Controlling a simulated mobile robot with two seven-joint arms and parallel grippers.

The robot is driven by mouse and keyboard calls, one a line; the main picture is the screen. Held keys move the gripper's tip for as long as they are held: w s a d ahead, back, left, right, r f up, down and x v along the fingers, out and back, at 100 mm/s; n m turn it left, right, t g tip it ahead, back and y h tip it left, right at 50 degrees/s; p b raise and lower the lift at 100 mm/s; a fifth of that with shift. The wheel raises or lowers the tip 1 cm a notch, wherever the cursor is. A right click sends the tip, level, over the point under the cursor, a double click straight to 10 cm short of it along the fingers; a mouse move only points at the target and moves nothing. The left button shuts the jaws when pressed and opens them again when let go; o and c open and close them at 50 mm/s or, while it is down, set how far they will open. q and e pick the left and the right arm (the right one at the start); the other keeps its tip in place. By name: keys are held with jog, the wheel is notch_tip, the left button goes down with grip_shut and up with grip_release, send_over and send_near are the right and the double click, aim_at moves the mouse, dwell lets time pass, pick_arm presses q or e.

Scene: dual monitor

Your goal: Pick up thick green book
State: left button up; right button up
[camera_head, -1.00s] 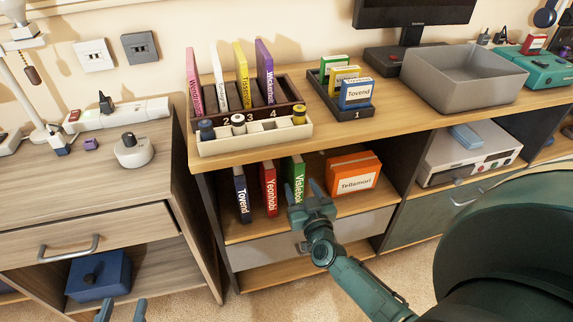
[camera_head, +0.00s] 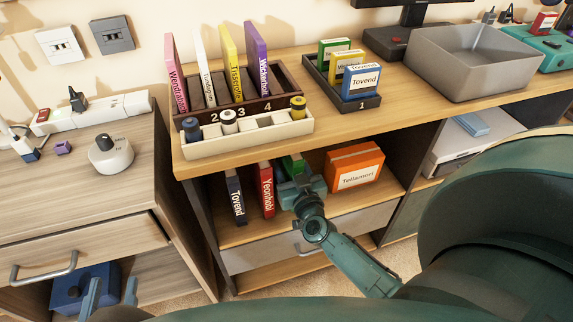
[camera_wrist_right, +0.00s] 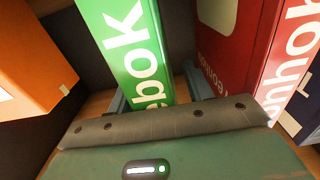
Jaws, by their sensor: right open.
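The thick green book (camera_head: 293,165) stands upright on the shelf under the counter, its lower part hidden by my right gripper (camera_head: 301,184) in the head view. In the right wrist view the green book (camera_wrist_right: 128,45) shows white lettering on its spine. The fingers of my right gripper (camera_wrist_right: 160,95) are open, one on each side of the spine; whether they touch it I cannot tell. My left gripper (camera_head: 112,290) is at the bottom left, away from the books, with its two fingers apart.
A red book (camera_head: 265,189) and a dark blue book (camera_head: 236,196) stand left of the green one. An orange box-like book (camera_head: 355,167) is to its right. The counter edge (camera_head: 250,155) overhangs the shelf, and a drawer front (camera_head: 345,229) lies below.

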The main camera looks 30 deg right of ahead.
jog(key=shift+c, duration=0.3)
grip_shut()
jog(key=shift+r, duration=0.2)
